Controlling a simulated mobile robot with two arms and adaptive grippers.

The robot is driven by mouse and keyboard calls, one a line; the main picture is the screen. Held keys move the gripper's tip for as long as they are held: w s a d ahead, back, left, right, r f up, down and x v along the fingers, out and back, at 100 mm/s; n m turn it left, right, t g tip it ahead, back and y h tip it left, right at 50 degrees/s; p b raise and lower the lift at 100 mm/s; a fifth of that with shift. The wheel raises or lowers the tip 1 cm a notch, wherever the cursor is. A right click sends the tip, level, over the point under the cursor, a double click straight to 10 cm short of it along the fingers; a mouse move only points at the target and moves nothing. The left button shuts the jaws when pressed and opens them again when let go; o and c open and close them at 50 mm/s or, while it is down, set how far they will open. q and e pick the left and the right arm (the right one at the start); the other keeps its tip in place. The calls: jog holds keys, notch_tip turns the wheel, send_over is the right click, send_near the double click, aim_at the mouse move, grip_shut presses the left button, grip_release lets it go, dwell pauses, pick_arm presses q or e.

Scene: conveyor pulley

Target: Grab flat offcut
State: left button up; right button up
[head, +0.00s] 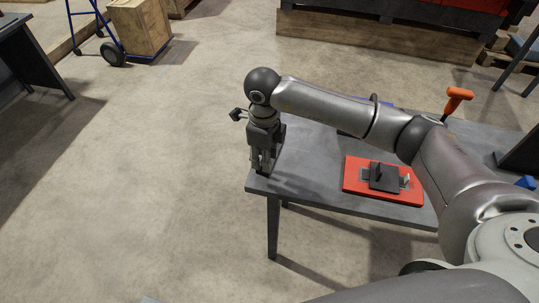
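My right gripper (263,168) points down at the near left corner of the grey table (310,183). Its fingers are small and dark here, and I cannot tell whether they are open or hold anything. No flat offcut can be made out clearly; the gripper and my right arm hide part of the tabletop. My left gripper is not in view.
A red board (354,180) with a dark plate (383,182) lies on the table. An orange-handled tool (458,97) stands behind my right arm. A blue piece (526,182) is at the right. The floor left of the table is clear; a crate (142,26) stands at the back left.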

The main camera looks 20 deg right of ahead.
jog(key=shift+w+a+f+p, duration=0.15)
jog(key=shift+f+p, duration=0.15)
jog(key=shift+f, duration=0.9)
jog(key=shift+a+f+p, duration=0.1)
jog(key=shift+f+p, duration=0.15)
jog(key=shift+f, duration=0.9)
grip_shut()
jog(key=shift+r, duration=0.1)
